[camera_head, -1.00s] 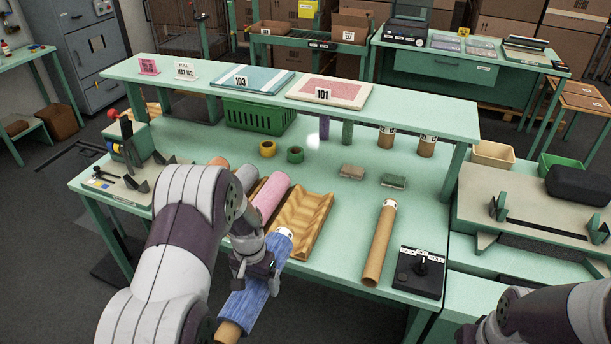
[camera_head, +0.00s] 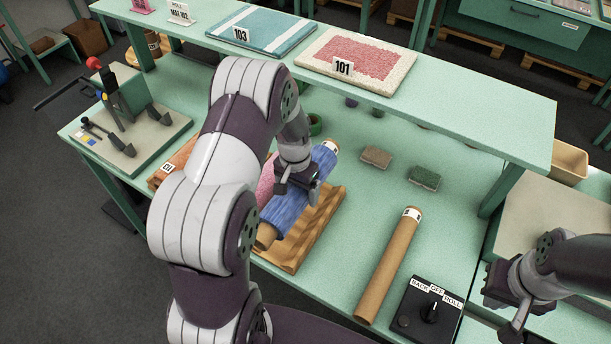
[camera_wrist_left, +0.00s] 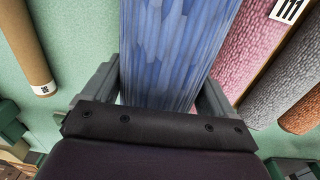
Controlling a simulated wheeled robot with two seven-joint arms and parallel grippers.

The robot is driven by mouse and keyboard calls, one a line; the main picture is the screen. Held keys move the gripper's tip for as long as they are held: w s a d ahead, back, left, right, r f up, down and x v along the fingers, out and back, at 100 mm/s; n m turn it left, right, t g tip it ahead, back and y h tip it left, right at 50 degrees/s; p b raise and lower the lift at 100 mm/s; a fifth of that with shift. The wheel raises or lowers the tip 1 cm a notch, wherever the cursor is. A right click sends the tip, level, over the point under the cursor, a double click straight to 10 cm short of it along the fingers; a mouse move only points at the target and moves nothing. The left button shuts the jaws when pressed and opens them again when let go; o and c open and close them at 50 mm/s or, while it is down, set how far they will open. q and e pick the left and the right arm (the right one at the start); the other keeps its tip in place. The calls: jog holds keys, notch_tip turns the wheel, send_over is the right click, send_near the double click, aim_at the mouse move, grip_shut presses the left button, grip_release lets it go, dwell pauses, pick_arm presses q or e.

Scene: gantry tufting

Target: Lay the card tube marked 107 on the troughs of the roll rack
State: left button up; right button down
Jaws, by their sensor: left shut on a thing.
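A bare brown card tube (camera_head: 388,265) with a white end band lies on the green table, right of the roll rack; its mark is too small to read. It also shows in the left wrist view (camera_wrist_left: 24,40). My left gripper (camera_head: 302,188) is shut around a blue roll (camera_head: 287,208) with card ends. The blue roll is over the wooden, wavy-troughed roll rack (camera_head: 322,222); I cannot tell whether it touches. A pink roll (camera_head: 266,180), marked 111 in the wrist view (camera_wrist_left: 260,35), lies beside it, partly hidden. My right gripper (camera_head: 515,300) is at the right, its opening unclear.
A control box (camera_head: 428,312) stands near the tube's front end. A raised shelf (camera_head: 440,95) carrying samples 103 and 101 spans the table's back. Two small blocks (camera_head: 376,156) lie beneath its edge. Table between rack and tube is clear.

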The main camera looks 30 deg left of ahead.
pick_arm(q)
jog(key=shift+s+f, duration=0.25)
jog(key=shift+f, duration=0.1)
jog(key=f+b, duration=0.1)
jog(key=f, duration=0.1)
jog(key=f+b, duration=0.1)
jog(key=b, duration=0.1)
jog(key=w+f+b, duration=0.1)
jog(key=f, duration=0.1)
jog(key=shift+f+b, duration=0.3)
jog(key=shift+b, duration=0.05)
jog(key=shift+s+a+f+b, duration=0.1)
jog(key=shift+s+f+b, duration=0.05)
jog(key=shift+f+b, duration=0.35)
jog(key=shift+f, duration=0.2)
jog(key=shift+w, duration=0.2)
jog(key=o, duration=0.9)
jog(key=shift+o, duration=0.6)
jog(key=shift+s, duration=0.15)
